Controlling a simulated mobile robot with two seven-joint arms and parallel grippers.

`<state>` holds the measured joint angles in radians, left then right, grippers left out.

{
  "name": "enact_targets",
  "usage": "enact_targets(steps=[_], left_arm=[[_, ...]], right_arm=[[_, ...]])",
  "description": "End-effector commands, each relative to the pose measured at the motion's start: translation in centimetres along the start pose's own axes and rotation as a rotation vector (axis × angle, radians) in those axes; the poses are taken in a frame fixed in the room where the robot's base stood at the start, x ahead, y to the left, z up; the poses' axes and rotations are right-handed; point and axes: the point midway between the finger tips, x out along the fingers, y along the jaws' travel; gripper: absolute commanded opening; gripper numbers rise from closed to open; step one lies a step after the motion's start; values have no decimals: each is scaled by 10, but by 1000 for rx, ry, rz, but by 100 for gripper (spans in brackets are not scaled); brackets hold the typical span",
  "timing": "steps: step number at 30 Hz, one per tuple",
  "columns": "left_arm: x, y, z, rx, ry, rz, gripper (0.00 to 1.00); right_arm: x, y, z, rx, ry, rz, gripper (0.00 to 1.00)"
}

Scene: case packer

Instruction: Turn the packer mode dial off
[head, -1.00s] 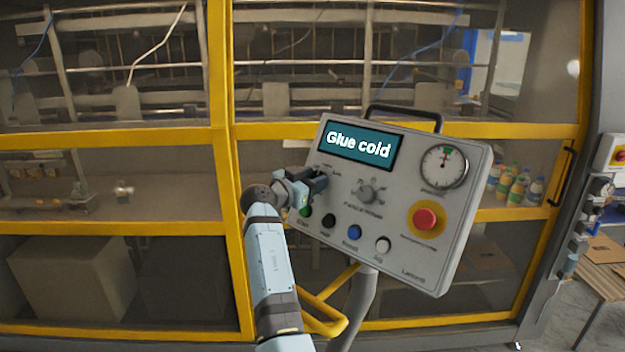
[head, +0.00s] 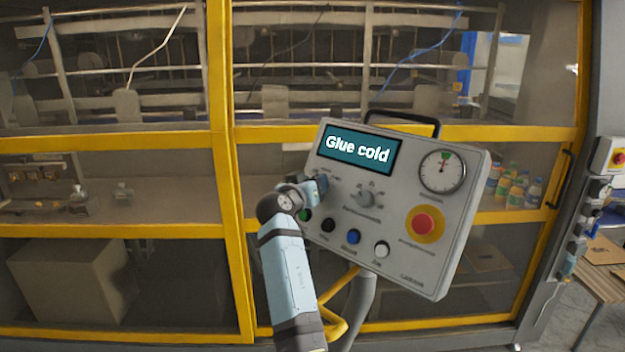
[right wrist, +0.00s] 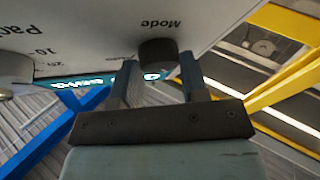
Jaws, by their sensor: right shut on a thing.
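The packer mode dial (right wrist: 158,52) is a dark round knob below the printed word "Mode" in the right wrist view. My right gripper (right wrist: 159,64) has one finger on each side of this knob and is shut on it. In the head view my right gripper (head: 317,187) is at the left part of the tilted grey control panel (head: 455,245) and hides the mode dial. The dial's pointer position cannot be made out. The panel's screen (head: 357,153) reads "Glue cold". My left gripper is not in view.
A second grey dial (head: 366,198) sits right of my gripper. Green, black (head: 328,226), blue (head: 354,237) and white buttons line the panel below. A red emergency button (head: 424,224) and a gauge (head: 442,171) are at the right. Yellow-framed machine doors (head: 217,185) stand behind.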

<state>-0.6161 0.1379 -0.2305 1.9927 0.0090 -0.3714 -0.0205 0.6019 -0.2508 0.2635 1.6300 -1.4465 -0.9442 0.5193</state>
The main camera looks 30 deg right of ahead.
Motion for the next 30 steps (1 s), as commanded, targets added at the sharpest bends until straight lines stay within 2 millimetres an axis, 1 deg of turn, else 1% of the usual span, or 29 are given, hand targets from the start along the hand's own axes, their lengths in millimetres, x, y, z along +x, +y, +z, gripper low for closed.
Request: enact_targets(steps=[1,3,10,15,20,30], left_arm=[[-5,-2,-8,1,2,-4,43],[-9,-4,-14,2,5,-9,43],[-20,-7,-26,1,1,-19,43],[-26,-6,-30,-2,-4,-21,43],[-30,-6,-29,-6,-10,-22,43],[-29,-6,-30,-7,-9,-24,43]], right_arm=[[0,2,-5,-32,-1,-19,17],[0,3,-5,-79,-4,-46,17],[0,3,-5,-199,-11,-116,17],[0,3,-4,-254,-14,-147,17],[0,3,-2,-280,-15,-161,17],[0,3,-1,-287,-15,-166,17]])
